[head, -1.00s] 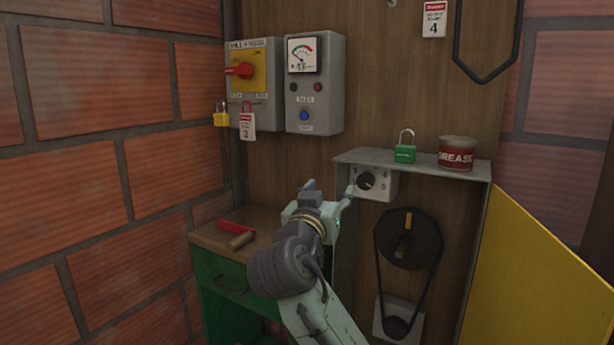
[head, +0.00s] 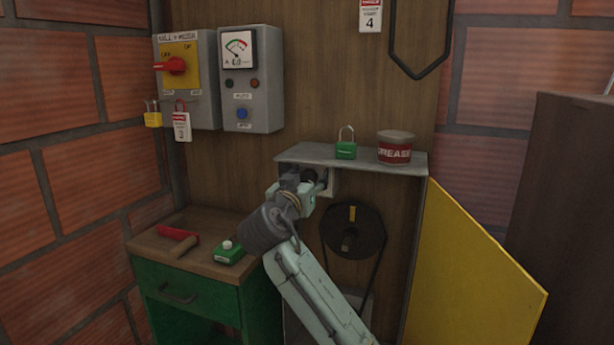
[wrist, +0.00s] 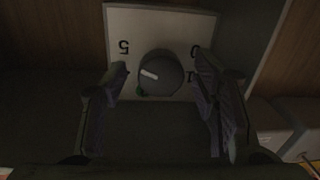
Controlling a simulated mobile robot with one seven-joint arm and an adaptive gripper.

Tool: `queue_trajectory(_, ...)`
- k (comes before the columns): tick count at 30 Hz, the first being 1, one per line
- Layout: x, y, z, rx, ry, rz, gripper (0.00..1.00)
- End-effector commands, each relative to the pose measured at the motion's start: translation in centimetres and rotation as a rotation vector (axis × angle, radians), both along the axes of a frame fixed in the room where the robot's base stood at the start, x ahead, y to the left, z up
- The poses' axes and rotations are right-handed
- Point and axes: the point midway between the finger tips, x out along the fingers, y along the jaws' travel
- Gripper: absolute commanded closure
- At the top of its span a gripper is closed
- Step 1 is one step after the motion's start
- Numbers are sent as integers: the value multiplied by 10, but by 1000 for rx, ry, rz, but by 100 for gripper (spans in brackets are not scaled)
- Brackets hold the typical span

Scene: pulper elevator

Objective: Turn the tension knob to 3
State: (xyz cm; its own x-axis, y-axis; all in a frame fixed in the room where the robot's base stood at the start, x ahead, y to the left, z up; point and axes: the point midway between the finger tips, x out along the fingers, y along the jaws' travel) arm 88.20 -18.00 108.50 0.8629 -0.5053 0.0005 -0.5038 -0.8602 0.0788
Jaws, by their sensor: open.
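The tension knob (wrist: 161,73) is a round dark knob on a pale dial plate (wrist: 160,22). In the wrist view the plate appears upside down, with an inverted 5 at upper left and a 0 at upper right. The knob's white pointer mark points left, slightly up, below the 5; the numeral beside it is partly hidden by a finger. My gripper (wrist: 163,82) is open, with one finger on each side of the knob; contact cannot be told. In the head view my gripper (head: 315,184) is at the plate (head: 332,181) under the shelf and covers most of it.
A green padlock (head: 346,150) and a grease tin (head: 395,148) stand on the shelf (head: 290,155) just above. A belt pulley (head: 353,232) is below right. A yellow panel (head: 470,270) stands open at right. A green cabinet (head: 190,297) stands at lower left.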

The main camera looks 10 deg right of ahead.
Motion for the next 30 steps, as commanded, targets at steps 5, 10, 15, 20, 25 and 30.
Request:
queue_trajectory(5, 4, -2, -1, 0, 0, 0, 46)
queue_trajectory(10, 4, -2, -1, 0, 0, 0, 46)
queue_trajectory(15, 4, -2, -1, 0, 0, 0, 57)
queue_trajectory(20, 4, -2, -1, 0, 0, 0, 68)
queue_trajectory(25, 4, -2, -1, 0, 0, 0, 79)
queue_trajectory(30, 4, -2, -1, 0, 0, 0, 91)
